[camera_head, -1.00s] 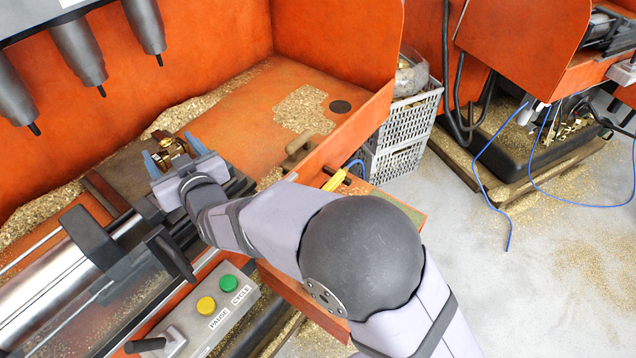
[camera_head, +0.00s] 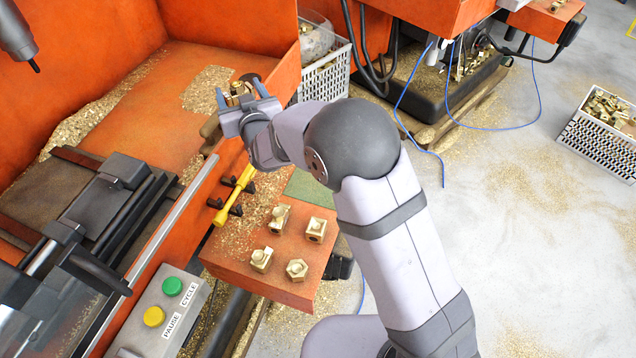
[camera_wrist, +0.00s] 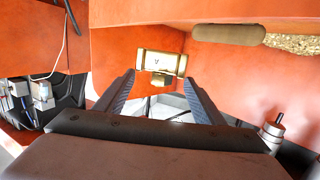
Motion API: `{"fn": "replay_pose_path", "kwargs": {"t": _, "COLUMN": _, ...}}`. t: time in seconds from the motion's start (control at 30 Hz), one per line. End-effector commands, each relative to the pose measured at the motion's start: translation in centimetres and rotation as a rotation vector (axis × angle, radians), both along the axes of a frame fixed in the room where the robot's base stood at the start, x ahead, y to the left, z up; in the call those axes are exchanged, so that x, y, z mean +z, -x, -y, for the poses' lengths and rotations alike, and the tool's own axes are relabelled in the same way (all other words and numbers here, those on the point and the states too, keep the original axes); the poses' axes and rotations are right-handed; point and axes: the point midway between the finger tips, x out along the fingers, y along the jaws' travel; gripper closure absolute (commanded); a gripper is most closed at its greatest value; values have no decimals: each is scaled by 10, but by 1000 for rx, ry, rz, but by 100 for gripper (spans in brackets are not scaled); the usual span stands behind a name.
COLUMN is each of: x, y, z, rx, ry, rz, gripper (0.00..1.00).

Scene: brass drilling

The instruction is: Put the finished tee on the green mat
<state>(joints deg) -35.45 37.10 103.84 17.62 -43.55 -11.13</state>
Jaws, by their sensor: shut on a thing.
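A brass tee (camera_head: 237,89) is held between the blue fingertips of my gripper (camera_head: 247,106), above the orange wall at the edge of the machine bay. In the wrist view the tee (camera_wrist: 161,62) lies crosswise at the tips of my gripper (camera_wrist: 160,79), with its short branch toward me. The green mat (camera_head: 311,187) lies on the far end of the orange side shelf. My arm hides part of the mat. The tee is apart from the mat, up and to the left of it in the head view.
Several brass parts (camera_head: 280,218) stand on the near part of the orange shelf (camera_head: 235,262). A yellow-handled tool (camera_head: 236,195) hangs in black clips on the machine's front wall. A grey crate (camera_head: 328,67) stands behind my gripper. A wooden-handled brush (camera_head: 210,128) lies on the wall's edge.

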Motion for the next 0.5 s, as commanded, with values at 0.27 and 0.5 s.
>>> {"fn": "replay_pose_path", "kwargs": {"t": 0.27, "x": -35, "y": -53, "z": 119, "rx": -179, "ry": -2, "rz": 5, "gripper": 98}}
{"fn": "replay_pose_path", "kwargs": {"t": 0.5, "x": -68, "y": -76, "z": 223, "rx": -287, "ry": -1, "rz": 4, "gripper": 98}}
